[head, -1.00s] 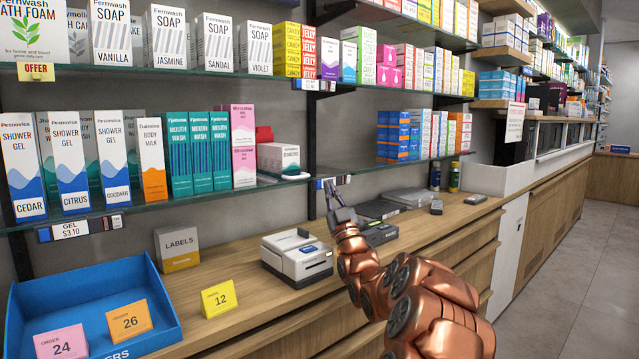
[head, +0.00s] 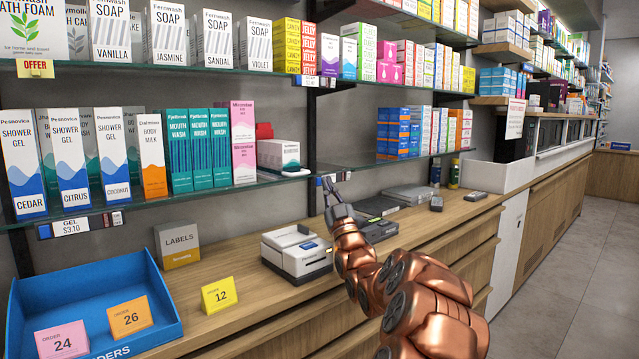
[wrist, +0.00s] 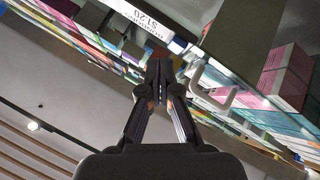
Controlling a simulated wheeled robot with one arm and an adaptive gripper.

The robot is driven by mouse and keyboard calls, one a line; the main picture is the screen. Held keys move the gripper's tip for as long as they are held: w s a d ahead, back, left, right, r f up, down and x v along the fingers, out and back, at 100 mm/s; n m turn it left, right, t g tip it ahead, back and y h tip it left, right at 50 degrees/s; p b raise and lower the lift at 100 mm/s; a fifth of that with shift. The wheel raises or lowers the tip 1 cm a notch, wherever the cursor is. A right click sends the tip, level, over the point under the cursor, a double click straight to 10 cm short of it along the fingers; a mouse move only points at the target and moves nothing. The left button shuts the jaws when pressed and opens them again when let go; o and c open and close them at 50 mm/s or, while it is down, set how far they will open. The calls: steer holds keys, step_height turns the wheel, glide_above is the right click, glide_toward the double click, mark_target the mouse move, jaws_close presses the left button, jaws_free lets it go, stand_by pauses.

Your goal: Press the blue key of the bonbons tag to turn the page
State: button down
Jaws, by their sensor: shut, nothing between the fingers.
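My gripper (head: 328,186) is shut and empty, its fingertips raised close to a small shelf-edge tag (head: 337,177) on the lower glass shelf. In the wrist view the closed fingertips (wrist: 159,74) point up towards a white price tag (wrist: 148,18) reading $1.20, its lettering turned and partly cut off. A dark end with a bluish patch (wrist: 178,45) sits just beyond the fingertips. I cannot tell whether the fingertips touch it.
The lower glass shelf (head: 360,160) holds boxes, with a white box (head: 277,155) left of the tag. Below, the counter carries a label printer (head: 297,252), a yellow 12 card (head: 218,295) and a blue tray (head: 165,325). The aisle floor at right is clear.

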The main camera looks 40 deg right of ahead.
steer(key=shift+w, duration=0.1)
stand_by(0.6)
steer(key=shift+w, duration=0.3)
steer(key=shift+w+b, duration=0.3)
steer(key=shift+w, duration=0.15)
stand_by(0.8)
steer(key=shift+w+a+r, duration=0.15)
steer(key=shift+w+a, duration=0.05)
stand_by(0.8)
steer(key=shift+f, duration=0.2)
steer(key=shift+s+b, duration=0.75)
steer(key=shift+s+d+f, duration=0.1)
